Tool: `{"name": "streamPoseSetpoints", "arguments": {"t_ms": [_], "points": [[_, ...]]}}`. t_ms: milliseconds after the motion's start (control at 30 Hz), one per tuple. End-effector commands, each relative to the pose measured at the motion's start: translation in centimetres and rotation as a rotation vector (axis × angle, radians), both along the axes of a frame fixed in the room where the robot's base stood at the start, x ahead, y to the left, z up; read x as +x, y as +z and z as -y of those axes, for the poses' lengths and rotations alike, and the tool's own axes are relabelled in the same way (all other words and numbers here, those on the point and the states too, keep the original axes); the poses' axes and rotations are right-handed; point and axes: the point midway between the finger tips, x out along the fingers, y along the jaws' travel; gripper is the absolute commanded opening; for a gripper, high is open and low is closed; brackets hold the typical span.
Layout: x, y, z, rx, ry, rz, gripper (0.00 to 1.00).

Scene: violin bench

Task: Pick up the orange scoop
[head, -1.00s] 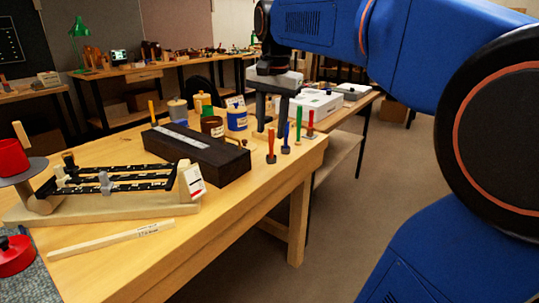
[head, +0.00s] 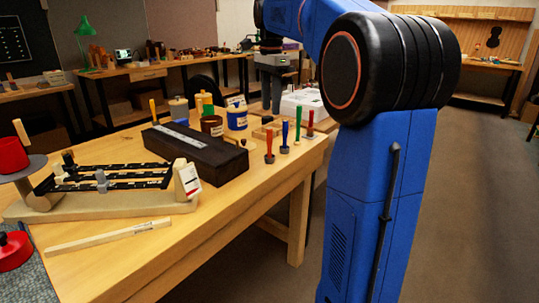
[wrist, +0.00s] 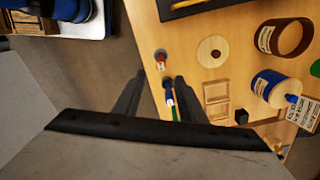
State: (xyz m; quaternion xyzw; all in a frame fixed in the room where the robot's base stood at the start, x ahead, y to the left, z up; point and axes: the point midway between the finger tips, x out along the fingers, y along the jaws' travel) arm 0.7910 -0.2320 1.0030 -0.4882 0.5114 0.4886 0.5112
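The orange scoop (head: 269,144) stands upright near the right end of the wooden bench, its orange handle up and its dark end down. In the wrist view it appears from above as a small orange-red shape (wrist: 160,60), beyond the fingertips. My gripper (wrist: 160,82) is open and empty, its two dark fingers apart and pointing down toward the bench edge. In the head view my gripper (head: 271,98) hangs behind the bench's far right end, apart from the scoop.
Blue (head: 285,136), green (head: 298,125) and red (head: 310,124) handled tools stand close beside the scoop. A long dark box (head: 195,152) lies to its left. Jars and a blue-labelled can (head: 237,118) stand behind. A white box (head: 303,104) sits on the table beyond.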

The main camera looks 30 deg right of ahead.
Motion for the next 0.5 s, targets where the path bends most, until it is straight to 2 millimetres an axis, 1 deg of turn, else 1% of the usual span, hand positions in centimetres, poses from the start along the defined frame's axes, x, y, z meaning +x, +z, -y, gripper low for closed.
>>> {"name": "streamPoseSetpoints", "arguments": {"t_ms": [33, 100, 300, 400, 500], "points": [[-0.1, -1.0, 0.0, 0.001, 0.000, -0.003, 0.38], [-0.1, -2.2, -0.1, 0.001, 0.001, -0.003, 0.38], [-0.1, -5.5, -0.1, 0.000, 0.001, -0.001, 0.38], [-0.1, -6.8, -0.1, 0.000, 0.001, -0.001, 0.38], [-0.1, -7.5, -0.1, 0.000, 0.001, 0.000, 0.38]]}}
